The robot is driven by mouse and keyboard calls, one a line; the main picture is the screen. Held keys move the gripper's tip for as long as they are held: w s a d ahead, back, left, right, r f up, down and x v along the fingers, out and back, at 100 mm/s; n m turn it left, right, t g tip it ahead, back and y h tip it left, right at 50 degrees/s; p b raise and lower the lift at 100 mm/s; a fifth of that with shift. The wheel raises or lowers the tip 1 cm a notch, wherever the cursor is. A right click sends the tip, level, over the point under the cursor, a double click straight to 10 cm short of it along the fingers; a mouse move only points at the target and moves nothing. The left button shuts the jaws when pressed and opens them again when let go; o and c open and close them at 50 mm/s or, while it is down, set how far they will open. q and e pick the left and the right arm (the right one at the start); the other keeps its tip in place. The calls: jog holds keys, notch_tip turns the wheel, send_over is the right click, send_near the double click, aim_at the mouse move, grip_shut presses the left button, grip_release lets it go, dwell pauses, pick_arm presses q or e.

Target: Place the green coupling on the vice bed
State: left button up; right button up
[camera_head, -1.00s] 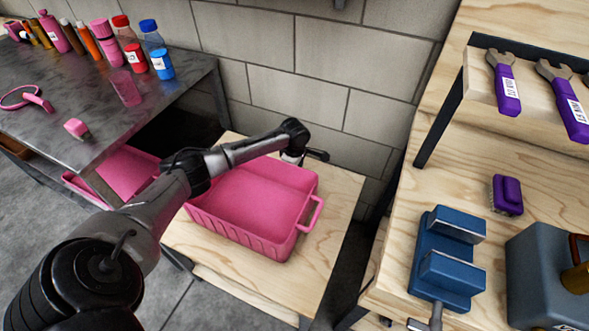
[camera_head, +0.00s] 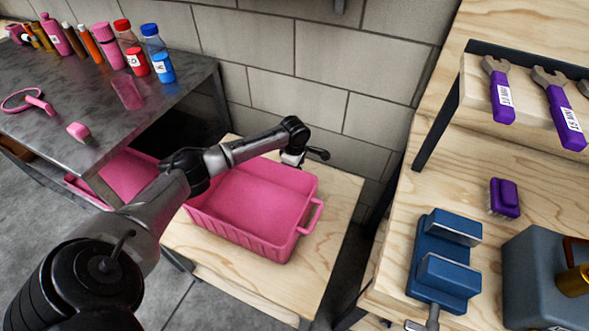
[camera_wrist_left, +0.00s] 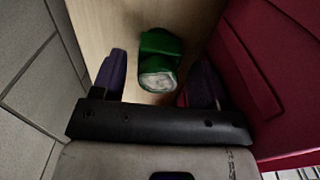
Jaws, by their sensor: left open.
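The green coupling (camera_wrist_left: 160,58) shows in the left wrist view, on the pale wooden surface between the two spread fingers. Its near end is a pale, round face. My left gripper (camera_wrist_left: 160,78) is open around it, with a visible gap to the left finger; contact on the right cannot be told. In the head view my left gripper (camera_head: 304,157) is at the far side of the pink bin, mostly hidden, and the coupling is not visible there. The blue vice (camera_head: 444,263) stands on the right wooden bench, with its bed between two upright jaws. My right gripper is not in view.
The pink bin (camera_head: 240,235) stands on a low wooden table, close beside my left gripper; its wall fills the wrist view's right side. A block wall (camera_head: 300,90) is behind. A purple brush-like item (camera_head: 504,198), a grey container (camera_head: 545,285) and a wrench shelf are near the vice.

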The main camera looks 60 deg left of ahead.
pick_arm(q)
notch_tip(320, 180, up, 9)
jog(key=p, duration=0.3)
jog(key=shift+p, duration=0.35)
jog(key=shift+o, duration=0.5)
jog(key=shift+r, duration=0.5)
